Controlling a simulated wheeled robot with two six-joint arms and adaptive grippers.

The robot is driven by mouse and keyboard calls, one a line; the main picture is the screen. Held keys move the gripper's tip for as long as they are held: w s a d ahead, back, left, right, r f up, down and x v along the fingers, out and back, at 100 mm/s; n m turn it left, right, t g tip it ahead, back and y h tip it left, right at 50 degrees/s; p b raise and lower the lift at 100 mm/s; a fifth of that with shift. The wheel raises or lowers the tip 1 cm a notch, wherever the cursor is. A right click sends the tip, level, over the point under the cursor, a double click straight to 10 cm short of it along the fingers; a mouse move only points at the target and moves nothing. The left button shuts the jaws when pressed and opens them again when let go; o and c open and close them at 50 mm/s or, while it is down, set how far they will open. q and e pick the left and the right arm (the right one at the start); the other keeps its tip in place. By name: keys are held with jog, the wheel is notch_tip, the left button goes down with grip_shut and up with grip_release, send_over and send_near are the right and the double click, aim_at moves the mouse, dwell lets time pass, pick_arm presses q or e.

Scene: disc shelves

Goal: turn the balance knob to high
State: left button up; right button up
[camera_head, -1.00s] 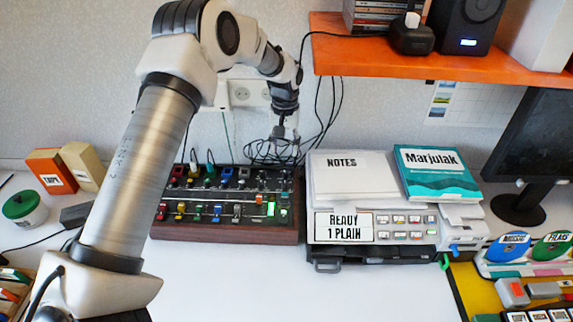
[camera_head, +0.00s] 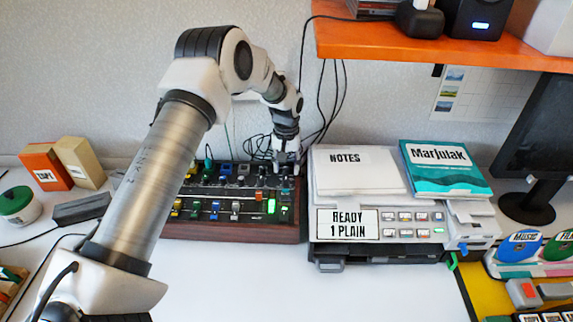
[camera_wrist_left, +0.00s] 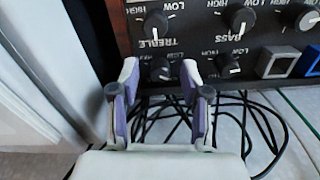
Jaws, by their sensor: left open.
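The black mixer console (camera_head: 270,232) has a wooden frame and rows of knobs and coloured sliders. My left gripper (camera_head: 284,168) is at its back right corner, pointing down. In the left wrist view the open fingers of the left gripper (camera_wrist_left: 160,98) stand either side of a small dark knob (camera_wrist_left: 160,70). Whether they touch it cannot be told. Upside-down labels TREBLE and BASS and LOW/HIGH marks show near other knobs, such as one dark knob (camera_wrist_left: 155,22) with a white pointer. No BALANCE label is readable. My right gripper is out of view.
Black cables (camera_wrist_left: 180,115) lie behind the console. A printer (camera_head: 390,232) bearing notes and a teal book (camera_head: 445,170) stands close on the right. An orange shelf (camera_head: 420,42) hangs above. The white tabletop in front is clear.

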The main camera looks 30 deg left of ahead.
pick_arm(q)
grip_shut()
jog(key=shift+r+m+p, duration=0.1)
jog(key=shift+m+p, duration=0.35)
jog(key=shift+m, duration=1.15)
grip_release()
